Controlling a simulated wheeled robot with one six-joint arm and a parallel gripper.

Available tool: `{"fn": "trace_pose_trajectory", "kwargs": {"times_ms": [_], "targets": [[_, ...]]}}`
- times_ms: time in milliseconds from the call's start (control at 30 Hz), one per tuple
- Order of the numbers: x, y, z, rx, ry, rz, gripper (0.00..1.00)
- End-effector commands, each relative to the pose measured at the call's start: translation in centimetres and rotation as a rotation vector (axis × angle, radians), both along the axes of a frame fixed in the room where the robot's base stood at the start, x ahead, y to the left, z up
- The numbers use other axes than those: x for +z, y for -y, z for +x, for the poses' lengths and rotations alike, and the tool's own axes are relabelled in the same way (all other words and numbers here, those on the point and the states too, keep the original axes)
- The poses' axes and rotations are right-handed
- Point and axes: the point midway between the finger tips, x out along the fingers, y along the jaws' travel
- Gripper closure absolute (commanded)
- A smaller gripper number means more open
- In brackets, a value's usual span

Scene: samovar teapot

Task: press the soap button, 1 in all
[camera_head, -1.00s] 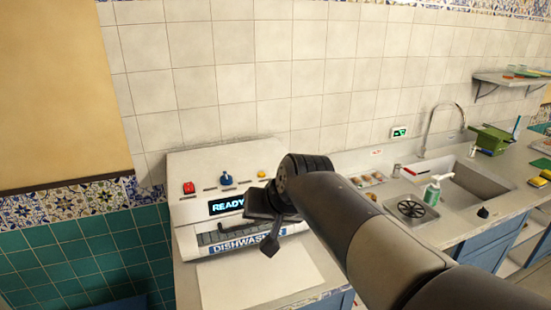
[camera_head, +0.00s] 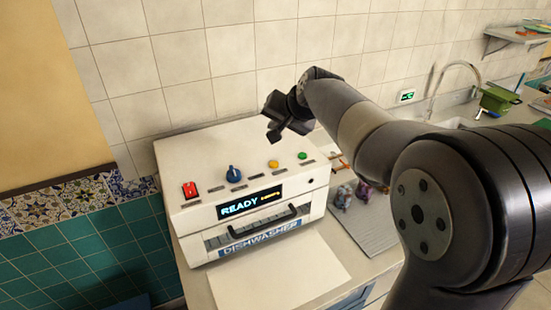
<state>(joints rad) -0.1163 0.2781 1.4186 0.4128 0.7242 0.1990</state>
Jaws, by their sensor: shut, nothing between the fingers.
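The white dishwasher (camera_head: 185,155) stands on the counter, with a lit display (camera_head: 250,203) reading READY. Along its top panel are a red switch (camera_head: 190,190), a blue knob (camera_head: 233,173), a yellow button (camera_head: 273,164) and a green button (camera_head: 302,155). The small labels beside them are too small to read, so I cannot tell which one is the soap button. My gripper (camera_head: 273,132) is shut and empty. In the picture it shows just above the yellow button, apart from it, with its tips pointing down and left.
A white sheet (camera_head: 280,275) lies on the counter before the dishwasher. A grey ribbed mat (camera_head: 365,225) with small colourful items is to the right. A tap (camera_head: 455,75) and a green box (camera_head: 497,99) stand farther right. A tiled wall (camera_head: 240,60) rises behind.

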Motion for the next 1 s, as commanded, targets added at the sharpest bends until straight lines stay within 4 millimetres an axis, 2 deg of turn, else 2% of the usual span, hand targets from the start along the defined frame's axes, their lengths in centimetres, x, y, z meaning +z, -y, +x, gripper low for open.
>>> {"fn": "trace_pose_trajectory", "kwargs": {"times_ms": [367, 1000], "targets": [[-0.7, 0.0, 0.0, 0.001, -0.001, -0.001, 1.00], [-8.5, 0.0, -0.1, 0.000, 0.000, -0.001, 1.00]]}}
